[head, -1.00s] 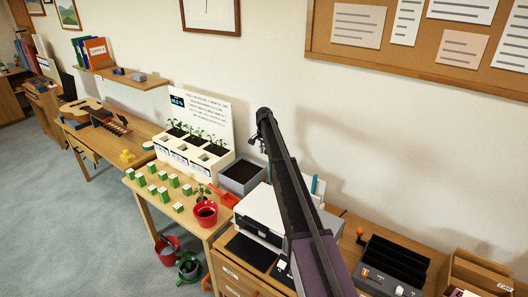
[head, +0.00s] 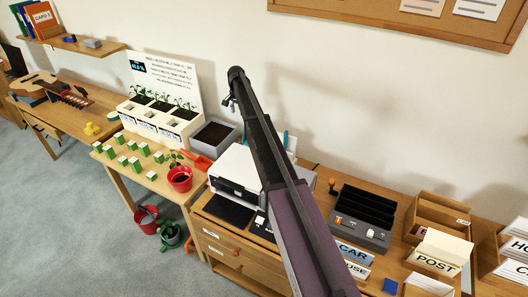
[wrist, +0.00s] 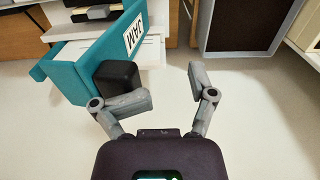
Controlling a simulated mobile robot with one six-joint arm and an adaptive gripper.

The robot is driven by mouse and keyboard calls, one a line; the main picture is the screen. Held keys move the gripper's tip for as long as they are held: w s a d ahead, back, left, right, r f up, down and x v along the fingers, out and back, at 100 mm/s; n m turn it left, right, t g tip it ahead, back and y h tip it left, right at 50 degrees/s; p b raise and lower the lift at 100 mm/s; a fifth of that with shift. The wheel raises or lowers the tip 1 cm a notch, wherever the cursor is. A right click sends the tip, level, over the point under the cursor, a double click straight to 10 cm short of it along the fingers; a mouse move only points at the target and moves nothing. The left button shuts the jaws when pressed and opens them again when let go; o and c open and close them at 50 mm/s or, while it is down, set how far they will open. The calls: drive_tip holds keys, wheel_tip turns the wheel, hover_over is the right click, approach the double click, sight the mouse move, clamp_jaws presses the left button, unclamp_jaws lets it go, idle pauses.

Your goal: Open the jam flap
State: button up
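The white printer (head: 228,176) stands on the wooden desk beyond my arm. A teal part (head: 291,144) shows at its back right, partly hidden by my arm. In the wrist view a teal flap (wrist: 88,58) with a white JAM label (wrist: 133,34) lies at upper left, with a black block (wrist: 117,77) against it. My gripper (wrist: 172,85) is open, with nothing between its fingers. Its left finger lies close to the black block; I cannot tell whether they touch. In the head view my gripper (head: 230,101) is small, above and behind the printer.
A grey soil box (head: 216,134) and a planter with seedlings (head: 160,118) stand left of the printer. A black slotted unit (head: 360,212) and wooden letter trays (head: 436,215) are to its right. The wall is close behind; grey floor is open at front left.

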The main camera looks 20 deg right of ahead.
drive_tip(key=s+d+f+b, duration=0.2)
drive_tip(key=s+d, duration=0.5)
drive_tip(key=s+d+f+b, duration=0.3)
drive_tip(key=f+b, duration=0.3)
drive_tip(key=s+d+f+b, duration=0.4)
drive_tip(key=f+b, duration=0.2)
wheel_tip(320, 180, up, 14)
drive_tip(key=r+p, duration=0.1)
drive_tip(key=p, duration=1.3)
drive_tip(key=s+a+f+n+b, duration=0.1)
drive_tip(key=s+a+f+b, duration=0.1)
drive_tip(key=s+a, duration=0.2)
drive_tip(key=s+a+f+n+b, duration=0.2)
drive_tip(key=s+a, duration=0.3)
drive_tip(key=s, duration=0.4)
drive_tip(key=shift+s+a+f+b, duration=0.2)
drive_tip(key=shift+f+b, duration=0.15)
drive_tip(key=shift+f, duration=0.5)
